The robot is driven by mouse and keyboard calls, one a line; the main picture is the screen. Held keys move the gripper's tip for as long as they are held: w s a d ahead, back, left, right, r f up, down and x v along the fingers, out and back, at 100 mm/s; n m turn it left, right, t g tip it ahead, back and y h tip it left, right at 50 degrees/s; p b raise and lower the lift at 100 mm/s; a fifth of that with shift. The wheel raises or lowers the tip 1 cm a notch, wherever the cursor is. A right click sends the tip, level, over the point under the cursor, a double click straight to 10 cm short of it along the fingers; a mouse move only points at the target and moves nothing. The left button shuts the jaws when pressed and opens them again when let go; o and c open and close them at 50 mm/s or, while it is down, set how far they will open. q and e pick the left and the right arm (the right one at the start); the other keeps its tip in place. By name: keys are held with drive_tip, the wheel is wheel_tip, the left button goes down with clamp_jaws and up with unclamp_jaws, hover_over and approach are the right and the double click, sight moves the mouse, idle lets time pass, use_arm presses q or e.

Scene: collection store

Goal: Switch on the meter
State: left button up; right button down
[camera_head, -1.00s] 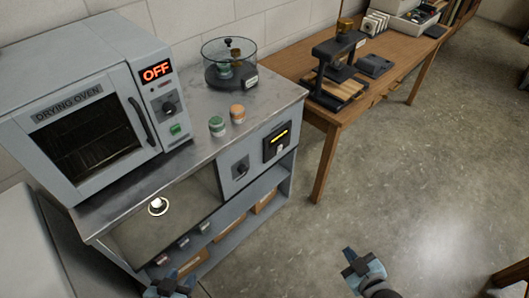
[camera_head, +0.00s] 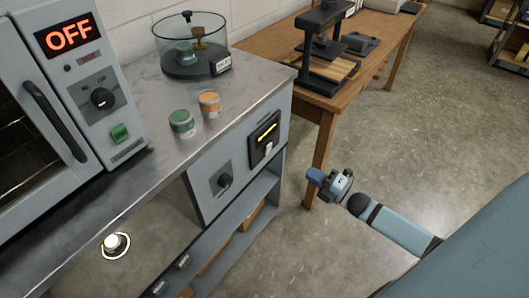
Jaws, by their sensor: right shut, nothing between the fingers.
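The meter (camera_head: 264,138) is a small black panel with a yellow bar display, set in the front of the grey cabinet. A small pale piece, perhaps its switch, shows at its lower edge. My left gripper is out of view.
The drying oven (camera_head: 122,155), with a red OFF display, stands on the cabinet top (camera_head: 160,180). A green-lidded jar (camera_head: 182,125), an orange-lidded jar (camera_head: 210,105) and a clear round vessel (camera_head: 184,72) stand there too.

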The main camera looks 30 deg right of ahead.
sight(270, 147)
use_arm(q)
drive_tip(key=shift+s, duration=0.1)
use_arm(e)
drive_tip(key=shift+s+r, duration=0.1)
drive_tip(key=b+x, duration=0.1)
drive_tip(key=x, duration=1.1)
drive_tip(key=shift+w, duration=0.2)
drive_tip(key=shift+w+a+r+b, duration=0.1)
drive_tip(key=shift+w+a+b, duration=0.25)
drive_tip(key=shift+w, duration=0.25)
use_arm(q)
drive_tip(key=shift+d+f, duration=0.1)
use_arm(e)
drive_tip(key=shift+w, duration=0.15)
